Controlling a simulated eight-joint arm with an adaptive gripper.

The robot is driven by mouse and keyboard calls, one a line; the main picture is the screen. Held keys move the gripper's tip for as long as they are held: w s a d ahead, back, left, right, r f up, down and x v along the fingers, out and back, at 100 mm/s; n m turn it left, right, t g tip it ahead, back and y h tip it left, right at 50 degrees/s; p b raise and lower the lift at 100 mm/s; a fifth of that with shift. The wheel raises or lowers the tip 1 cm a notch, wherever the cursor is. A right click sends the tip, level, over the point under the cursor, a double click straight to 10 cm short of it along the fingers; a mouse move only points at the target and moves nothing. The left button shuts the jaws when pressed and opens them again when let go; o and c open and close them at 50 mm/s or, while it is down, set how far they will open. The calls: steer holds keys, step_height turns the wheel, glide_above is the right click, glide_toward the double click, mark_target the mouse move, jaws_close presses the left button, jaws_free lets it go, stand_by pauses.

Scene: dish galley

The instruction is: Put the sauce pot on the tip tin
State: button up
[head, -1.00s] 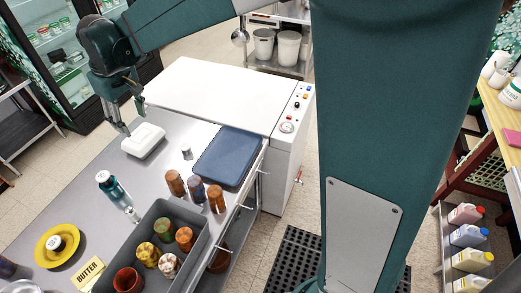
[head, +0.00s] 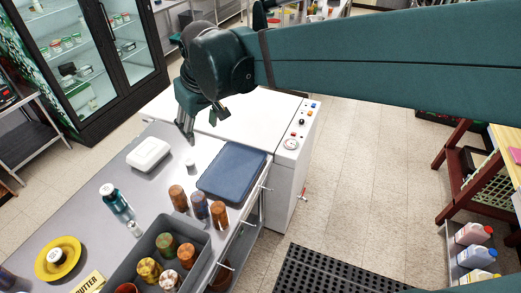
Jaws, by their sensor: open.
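A small grey-white cup (head: 191,164), which looks like the sauce pot, stands upright on the grey counter (head: 90,200) between the white box and the blue tray. My gripper (head: 187,138) points down just behind this cup in the picture, apart from it, and holds nothing that I can see. Its jaws are open, though the fingers look close together from this angle. I cannot tell for certain which thing is the tip tin. A yellow plate (head: 42,266) at the lower left bears a small round container (head: 57,255) with a pale top.
A white lidded box (head: 149,154) and a blue tray (head: 232,171) flank the cup. Several brown tumblers (head: 178,197) stand in front, by a grey bin (head: 205,243) of cups. A teal bottle (head: 114,197) and a BUTTER sign (head: 90,283) are at left.

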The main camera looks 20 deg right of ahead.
steer(key=s+d+f+m+t, duration=0.1)
steer(key=s+d+f+m, duration=0.1)
steer(key=s+d, duration=0.5)
steer(key=s+d+f+m+t+h, duration=0.1)
steer(key=s+d+f+m+t, duration=0.1)
steer(key=s+d, duration=0.5)
steer(key=s+f, duration=0.1)
steer(key=s, duration=0.3)
steer(key=shift+d+f, duration=0.25)
steer(key=shift+d, duration=0.15)
